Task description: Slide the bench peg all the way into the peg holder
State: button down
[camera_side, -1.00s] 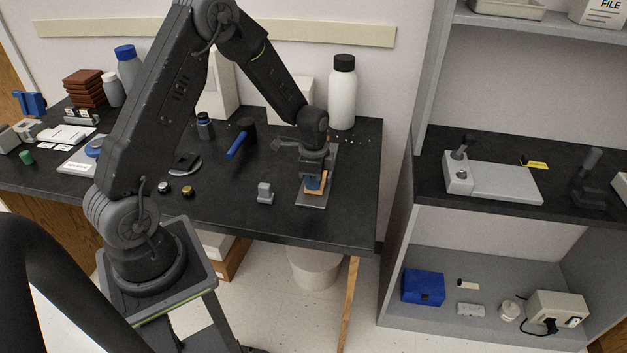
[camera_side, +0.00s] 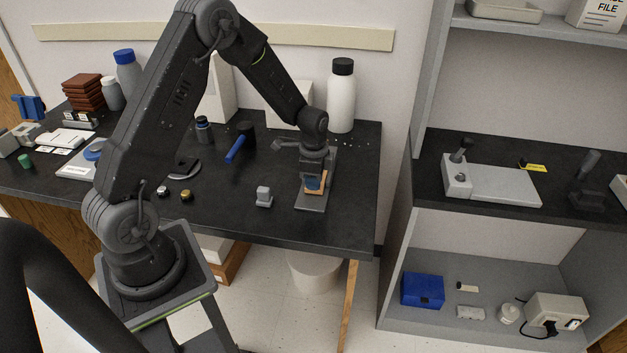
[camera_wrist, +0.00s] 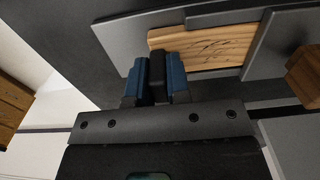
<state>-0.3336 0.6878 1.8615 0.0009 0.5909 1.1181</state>
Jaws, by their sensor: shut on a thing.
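The bench peg (camera_wrist: 215,45) is a flat piece of light wood with visible grain. It lies at the grey metal peg holder (camera_wrist: 120,38), between grey parts in the wrist view. My gripper (camera_side: 313,182) has blue fingertips and is shut at the peg, low over the holder plate (camera_side: 311,203) in the side view. In the wrist view the fingers (camera_wrist: 160,75) close around a dark piece and cover the peg's near left part. An orange-brown bit of the peg shows below the fingers in the side view. How deep the peg sits is hidden.
A small grey block (camera_side: 264,196) stands left of the holder. A blue-handled hammer (camera_side: 238,146) lies behind it, and a white bottle (camera_side: 342,96) stands at the back. The dark bench (camera_side: 225,210) is clear at the front. A grey shelf unit (camera_side: 395,245) stands to the right.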

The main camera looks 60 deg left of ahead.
jog(key=shift+w+a, duration=0.1)
jog(key=shift+a, duration=0.05)
jog(key=c, duration=1)
grip_release()
notch_tip(320, 180, up, 14)
jog(key=s+d+r+n+t, duration=0.2)
jog(key=s+d+r+n, duration=0.2)
jog(key=s, duration=0.7)
jog(key=s+d+r+n+t, duration=0.3)
jog(key=s+d+r+n, duration=0.2)
jog(key=s+d+r, duration=0.3)
jog(key=s+d, duration=0.2)
jog(key=s, duration=0.1)
jog(key=shift+d+r+t, duration=0.2)
jog(key=shift+d+t, duration=0.1)
